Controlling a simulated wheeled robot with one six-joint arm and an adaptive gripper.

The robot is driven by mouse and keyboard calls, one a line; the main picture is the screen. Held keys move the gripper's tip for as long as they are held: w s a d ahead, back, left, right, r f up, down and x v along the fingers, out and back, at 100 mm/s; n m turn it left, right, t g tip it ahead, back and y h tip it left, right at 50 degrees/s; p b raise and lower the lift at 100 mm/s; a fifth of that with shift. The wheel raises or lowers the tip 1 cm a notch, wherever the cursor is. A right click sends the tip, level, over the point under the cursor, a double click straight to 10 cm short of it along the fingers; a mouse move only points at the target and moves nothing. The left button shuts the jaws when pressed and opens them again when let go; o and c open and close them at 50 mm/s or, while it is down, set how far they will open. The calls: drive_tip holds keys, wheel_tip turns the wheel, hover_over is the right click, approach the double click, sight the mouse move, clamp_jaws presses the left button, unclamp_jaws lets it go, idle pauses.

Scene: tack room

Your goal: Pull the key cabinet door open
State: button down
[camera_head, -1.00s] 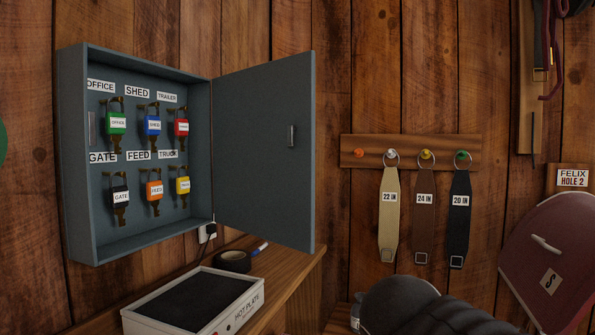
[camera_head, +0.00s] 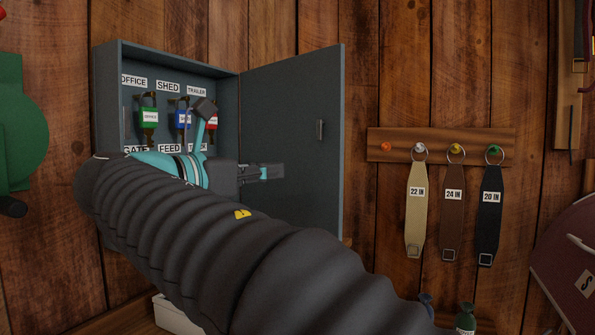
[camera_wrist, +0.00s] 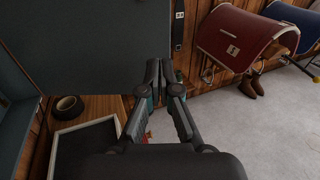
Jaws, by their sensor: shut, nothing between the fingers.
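The grey key cabinet (camera_head: 107,100) hangs on the plank wall at the left in the head view. Its door (camera_head: 280,100) stands wide open, swung out to the right, with a small metal handle piece (camera_head: 320,130) near its free edge. My gripper (camera_head: 278,172) is shut and empty in front of the door's visible face, left of and below that piece. In the wrist view the fingertips (camera_wrist: 160,70) are together near the edge of the door panel (camera_wrist: 90,50). Whether they touch it I cannot tell. My arm hides the cabinet's lower part and lower keys.
Several labelled keys, such as the green one (camera_head: 149,117), hang inside the cabinet. A peg rail (camera_head: 400,150) with straps is right of the door. Saddle racks (camera_wrist: 235,40) stand farther right.

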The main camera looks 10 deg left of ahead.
sight(333, 165)
drive_tip(key=x, duration=1.3)
drive_tip(key=shift+s+d, duration=0.1)
drive_tip(key=shift+d, duration=0.1)
